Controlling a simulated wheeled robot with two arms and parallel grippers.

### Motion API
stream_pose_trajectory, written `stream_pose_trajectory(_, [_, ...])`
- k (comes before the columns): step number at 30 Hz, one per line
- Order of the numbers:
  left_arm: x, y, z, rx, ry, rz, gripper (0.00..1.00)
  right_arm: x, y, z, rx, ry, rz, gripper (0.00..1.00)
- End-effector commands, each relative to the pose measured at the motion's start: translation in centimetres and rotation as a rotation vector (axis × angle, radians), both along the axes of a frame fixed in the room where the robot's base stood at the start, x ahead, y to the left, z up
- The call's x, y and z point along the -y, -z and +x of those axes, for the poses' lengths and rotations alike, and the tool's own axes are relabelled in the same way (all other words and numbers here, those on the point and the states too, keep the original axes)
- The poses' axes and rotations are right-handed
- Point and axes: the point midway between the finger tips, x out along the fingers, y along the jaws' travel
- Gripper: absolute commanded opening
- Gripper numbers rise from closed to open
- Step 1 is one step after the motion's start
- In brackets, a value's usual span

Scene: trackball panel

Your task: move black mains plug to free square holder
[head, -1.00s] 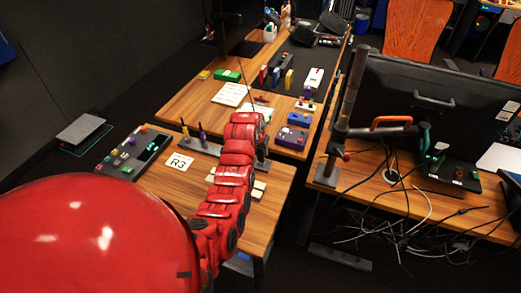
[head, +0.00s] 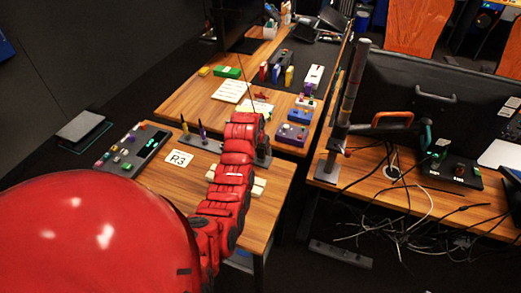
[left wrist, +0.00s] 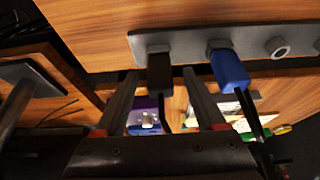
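A black plug (left wrist: 160,74) stands in a grey rail (left wrist: 190,42) in the left wrist view. A blue plug (left wrist: 229,68) stands to its right, with a round socket (left wrist: 278,47) further right. My left gripper (left wrist: 160,88) is open, its fingers on either side of the black plug with gaps visible. In the head view, my red arm hides the gripper and the middle of the rail (head: 208,143). Two slim upright pieces, one yellowish (head: 185,128) and one purple (head: 203,132), stand at its left end. I cannot tell which holder is square. My right gripper is out of view.
A button panel (head: 133,150) and an R3 card (head: 178,159) lie left of the rail. Purple (head: 291,134) and blue (head: 299,117) boxes stand beyond it. A post (head: 346,110), a monitor (head: 435,105) and loose cables (head: 400,220) are at the right.

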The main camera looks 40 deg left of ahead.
Motion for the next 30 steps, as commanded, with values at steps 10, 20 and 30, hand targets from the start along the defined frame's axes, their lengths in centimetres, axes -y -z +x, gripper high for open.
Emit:
stream_pose_trajectory(10, [0.0,-0.2,-0.1,0.001,0.0,0.0,0.72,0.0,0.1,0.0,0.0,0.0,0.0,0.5])
stream_pose_trajectory(20, [0.4,-4.1,-1.5,0.006,0.0,0.002,0.72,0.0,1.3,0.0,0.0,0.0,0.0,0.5])
stream_pose_trajectory(30, [1.0,-11.5,-4.2,-0.002,-0.001,-0.002,0.72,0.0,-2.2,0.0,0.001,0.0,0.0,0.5])
